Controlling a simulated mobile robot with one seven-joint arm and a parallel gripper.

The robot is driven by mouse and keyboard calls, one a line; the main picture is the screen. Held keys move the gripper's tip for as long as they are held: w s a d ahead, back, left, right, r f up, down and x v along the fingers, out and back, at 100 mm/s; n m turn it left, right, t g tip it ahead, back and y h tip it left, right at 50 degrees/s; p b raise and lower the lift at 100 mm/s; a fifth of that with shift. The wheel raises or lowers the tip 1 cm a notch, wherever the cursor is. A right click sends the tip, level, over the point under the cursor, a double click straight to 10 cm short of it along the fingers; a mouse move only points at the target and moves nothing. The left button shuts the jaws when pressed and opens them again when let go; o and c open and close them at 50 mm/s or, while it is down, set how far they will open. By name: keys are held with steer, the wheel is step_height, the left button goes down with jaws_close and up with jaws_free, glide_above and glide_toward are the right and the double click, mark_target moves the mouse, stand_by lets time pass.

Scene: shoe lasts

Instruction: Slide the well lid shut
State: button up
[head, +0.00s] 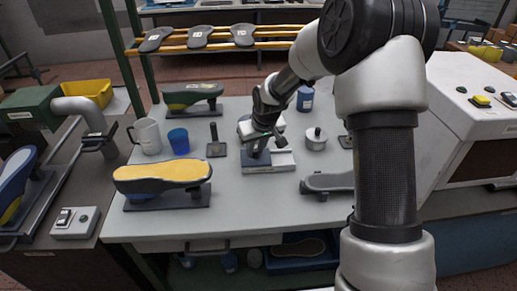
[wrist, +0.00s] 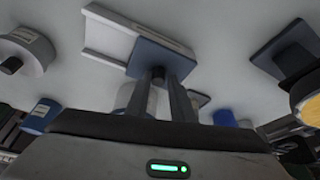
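The well unit is a low white box (head: 283,167) in the middle of the bench; it also shows at the top of the wrist view (wrist: 108,38). A blue-grey lid (wrist: 146,56) covers one end of it, on the left in the head view and the right in the wrist view. The rest of its top is uncovered. My gripper (wrist: 165,74) points down at the lid, its two fingers close together with a narrow gap. The fingertips overlap the lid in view. Whether they grip a part of it is hidden.
A lidded pot (head: 316,139) stands right of the box. A grey last (head: 328,182) lies front right. A small dark-handled tool (head: 216,146), a blue cup (head: 179,141) and a white mug (head: 147,136) stand left. A yellow-soled shoe form (head: 162,174) is front left. The bench directly before the box is clear.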

steer(key=shift+o, duration=1.4)
steer(key=shift+a, duration=0.2)
steer(key=shift+d, duration=0.1)
steer(key=shift+r, duration=0.15)
steer(key=p+v, duration=0.1)
steer(key=v, duration=1.6)
steer(key=shift+s, duration=0.1)
